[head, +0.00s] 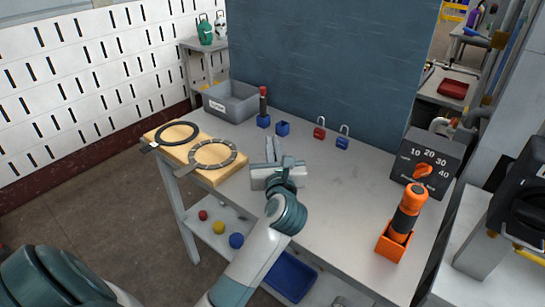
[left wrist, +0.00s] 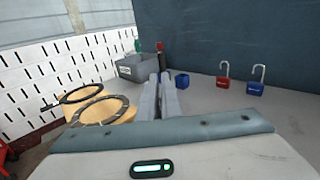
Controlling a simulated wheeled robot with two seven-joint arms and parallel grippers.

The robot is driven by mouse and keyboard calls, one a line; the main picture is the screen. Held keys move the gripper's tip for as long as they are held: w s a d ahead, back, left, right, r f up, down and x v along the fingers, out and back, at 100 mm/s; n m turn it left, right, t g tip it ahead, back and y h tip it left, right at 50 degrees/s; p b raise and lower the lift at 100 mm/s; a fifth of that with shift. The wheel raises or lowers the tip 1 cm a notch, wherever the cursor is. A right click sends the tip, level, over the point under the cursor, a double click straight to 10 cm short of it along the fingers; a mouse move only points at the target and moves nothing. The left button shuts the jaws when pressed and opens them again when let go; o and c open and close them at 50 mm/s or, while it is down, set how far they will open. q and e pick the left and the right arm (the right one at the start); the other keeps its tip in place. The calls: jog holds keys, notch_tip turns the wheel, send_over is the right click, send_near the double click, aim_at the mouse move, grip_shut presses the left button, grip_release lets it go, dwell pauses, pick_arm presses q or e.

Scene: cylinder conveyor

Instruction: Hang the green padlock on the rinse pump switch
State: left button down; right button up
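I see no green padlock on the table in either view. A red padlock (head: 319,133) and a blue padlock (head: 342,143) stand at the back of the table. They also show in the left wrist view, the red one (left wrist: 222,82) and the blue one (left wrist: 256,88). I cannot make out a label naming the rinse pump switch; a dark box with an orange knob (head: 422,171) and numbers stands at the right. My left gripper (head: 271,146) is above the table's left middle, its fingers (left wrist: 160,82) close together with nothing visible between them. My right gripper is out of view.
A grey bin (head: 231,101), a red-handled tool (head: 263,103) and a small blue block (head: 283,128) stand at the back left. Two dark rings lie on a wooden board (head: 215,176). An orange tool stands in an orange holder (head: 391,245) at right. The table's middle is clear.

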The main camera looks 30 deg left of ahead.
pick_arm(q)
notch_tip(320, 180, down, 4)
jog(key=shift+r, duration=0.25)
jog(key=shift+f, duration=0.25)
jog(key=shift+f, duration=0.2)
jog(key=c, duration=2)
grip_release()
jog(key=shift+r, duration=0.1)
